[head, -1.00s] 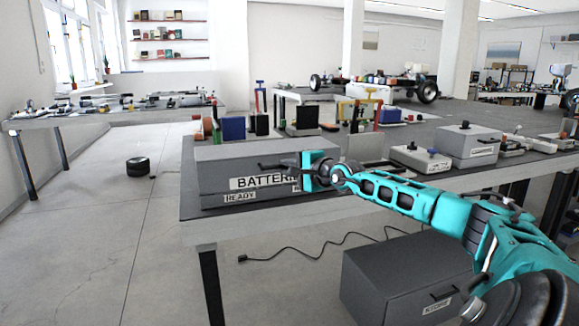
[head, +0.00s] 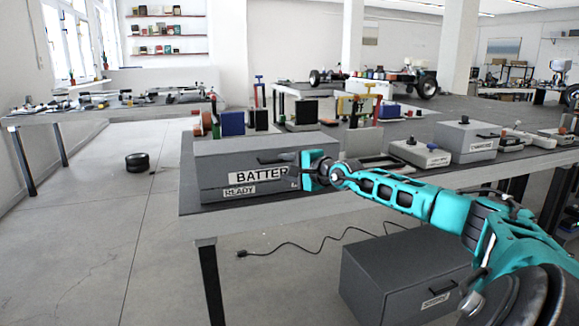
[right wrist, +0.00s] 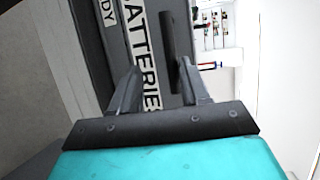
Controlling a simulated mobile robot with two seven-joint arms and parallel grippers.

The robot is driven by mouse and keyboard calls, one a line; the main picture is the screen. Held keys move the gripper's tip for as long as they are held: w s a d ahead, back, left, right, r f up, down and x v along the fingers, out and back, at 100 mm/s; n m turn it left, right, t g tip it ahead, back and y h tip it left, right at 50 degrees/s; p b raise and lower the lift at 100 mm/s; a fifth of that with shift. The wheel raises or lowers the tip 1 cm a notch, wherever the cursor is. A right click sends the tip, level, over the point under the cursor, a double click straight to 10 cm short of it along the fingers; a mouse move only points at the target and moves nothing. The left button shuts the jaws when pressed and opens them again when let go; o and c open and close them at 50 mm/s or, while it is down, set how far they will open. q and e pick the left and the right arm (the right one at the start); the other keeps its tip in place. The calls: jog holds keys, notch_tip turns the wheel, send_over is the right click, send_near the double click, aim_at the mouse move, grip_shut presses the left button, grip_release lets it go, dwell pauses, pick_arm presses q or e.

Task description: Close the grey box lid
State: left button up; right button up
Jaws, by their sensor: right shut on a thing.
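The grey box (head: 215,172) sits on the near left part of the dark-topped table. Its lid (head: 250,145) lies flat over the box, with a thin seam along the front; I cannot tell if it is fully seated. The front has white BATTERIES and READY labels. My right gripper (head: 292,172) is at the right part of the box front, shut on the lid's dark bar handle (head: 272,161). In the right wrist view the handle (right wrist: 170,45) stands between the fingers (right wrist: 160,88), beside the BATTERIES label. My left gripper is not in view.
Grey boxes and small devices (head: 420,153) stand to the right on the table (head: 345,196), with tools and blue blocks (head: 232,123) behind the box. A grey drawer box (head: 395,270) and a cable (head: 300,250) are on the floor.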

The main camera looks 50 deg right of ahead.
jog(key=shift+s+f, duration=0.1)
jog(key=shift+f, duration=0.15)
jog(key=s+a+r+p, duration=0.1)
jog(key=s+r+p, duration=0.1)
jog(key=s+p, duration=0.8)
jog(key=shift+s+a+r+p, duration=0.15)
jog(key=shift+s+r+p, duration=0.25)
jog(key=shift+s, duration=0.8)
